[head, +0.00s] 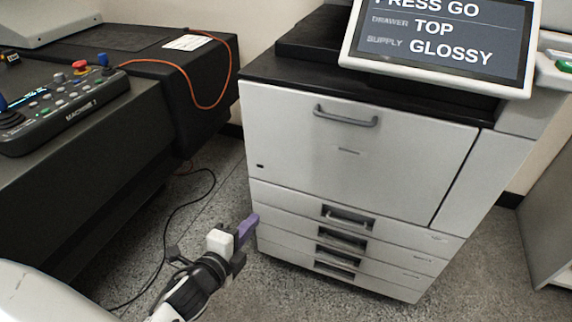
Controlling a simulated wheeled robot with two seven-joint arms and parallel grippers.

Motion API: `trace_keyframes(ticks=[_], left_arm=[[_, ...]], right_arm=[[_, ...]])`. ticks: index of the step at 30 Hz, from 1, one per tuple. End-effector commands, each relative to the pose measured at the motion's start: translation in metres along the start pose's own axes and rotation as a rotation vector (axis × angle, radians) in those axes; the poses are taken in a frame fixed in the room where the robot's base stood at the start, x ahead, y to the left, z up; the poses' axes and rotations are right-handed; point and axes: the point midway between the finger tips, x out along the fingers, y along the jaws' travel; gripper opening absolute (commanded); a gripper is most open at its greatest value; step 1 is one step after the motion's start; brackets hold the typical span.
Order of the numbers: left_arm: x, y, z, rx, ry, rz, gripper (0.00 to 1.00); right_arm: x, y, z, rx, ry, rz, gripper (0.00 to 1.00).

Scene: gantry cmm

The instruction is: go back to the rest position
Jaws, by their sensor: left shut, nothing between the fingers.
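My left gripper (247,228) shows at the lower middle, in front of the printer's lower left corner. Its purple fingers are together with nothing between them. It appears apart from the printer, though the exact gap is hard to tell. The printer (345,150) is a large white cabinet with a black top. Its big front door and the drawers (345,240) below it look closed. My right gripper is out of view.
A dark machine bench (90,150) stands at the left with a control panel (70,105) and an orange cable (212,100). A black cable (168,220) lies on the speckled floor. A screen (440,45) reading TOP and GLOSSY overhangs the printer. A grey cabinet (550,210) stands right.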

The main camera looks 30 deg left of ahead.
Motion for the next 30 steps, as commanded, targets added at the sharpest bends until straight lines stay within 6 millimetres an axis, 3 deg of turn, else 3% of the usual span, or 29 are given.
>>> trace_keyframes(ticks=[7, 11, 18, 30], left_arm=[[-0.003, 0.002, 0.001, -0.052, -0.017, 0.024, 0.00], [-0.018, 0.012, 0.004, -0.265, -0.091, 0.131, 0.00], [-0.080, 0.049, -0.013, -0.788, -0.292, 0.440, 0.00], [-0.164, 0.074, -0.048, -1.148, -0.512, 0.746, 0.00]], right_arm=[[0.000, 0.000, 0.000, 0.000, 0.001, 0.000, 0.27], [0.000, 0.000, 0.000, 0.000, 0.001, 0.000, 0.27], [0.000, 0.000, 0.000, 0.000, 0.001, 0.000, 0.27], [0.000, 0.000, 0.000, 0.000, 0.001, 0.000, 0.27]])
